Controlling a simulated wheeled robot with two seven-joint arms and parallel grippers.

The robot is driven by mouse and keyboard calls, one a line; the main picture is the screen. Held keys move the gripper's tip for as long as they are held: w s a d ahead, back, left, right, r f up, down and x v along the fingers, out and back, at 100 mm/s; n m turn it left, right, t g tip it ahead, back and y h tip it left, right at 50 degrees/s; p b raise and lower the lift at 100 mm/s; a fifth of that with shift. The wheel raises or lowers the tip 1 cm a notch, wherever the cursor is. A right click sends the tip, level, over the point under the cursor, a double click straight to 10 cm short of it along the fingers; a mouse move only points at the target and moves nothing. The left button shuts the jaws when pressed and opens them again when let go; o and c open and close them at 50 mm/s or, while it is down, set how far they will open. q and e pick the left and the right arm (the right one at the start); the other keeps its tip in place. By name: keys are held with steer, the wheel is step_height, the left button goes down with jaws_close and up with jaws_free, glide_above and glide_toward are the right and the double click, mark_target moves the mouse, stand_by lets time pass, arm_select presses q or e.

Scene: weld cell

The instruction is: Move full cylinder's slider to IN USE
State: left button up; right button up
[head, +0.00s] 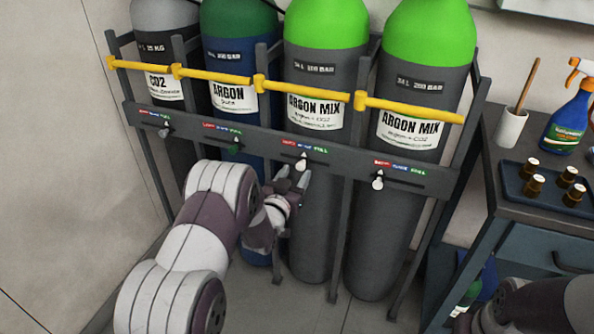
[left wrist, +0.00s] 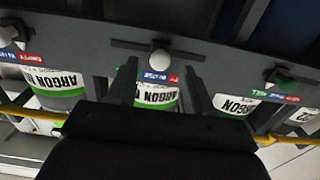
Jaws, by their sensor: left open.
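Four cylinders stand in a rack: a grey CO2 one (head: 165,50), a blue ARGON one (head: 228,55), and two green-topped ARGON MIX ones (head: 316,90) (head: 410,105). Each has a slider below a red, blue and green label on the rail. The CO2 knob (head: 165,131) and green ARGON knob (head: 235,143) sit toward the green FULL end. The third knob (head: 302,161) is near the blue middle, the fourth (head: 378,181) at the red end. My open, empty left gripper (head: 291,178) is just below the third knob, which shows beyond its fingers in the left wrist view (left wrist: 160,57).
Yellow bars (head: 300,91) cross the cylinders above the rail, and rack posts stand between them. At right, a cabinet holds a tray (head: 515,186) with several small brown-and-white items, a white cup (head: 511,127) and a blue spray bottle (head: 568,120). Part of my right arm shows lower right.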

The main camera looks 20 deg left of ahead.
arm_select(q)
steer(key=s+p, duration=0.1)
steer(key=s, duration=0.9)
steer(key=shift+s+a+p, duration=0.2)
steer(key=shift+s+p, duration=0.05)
steer(key=shift+p, duration=0.05)
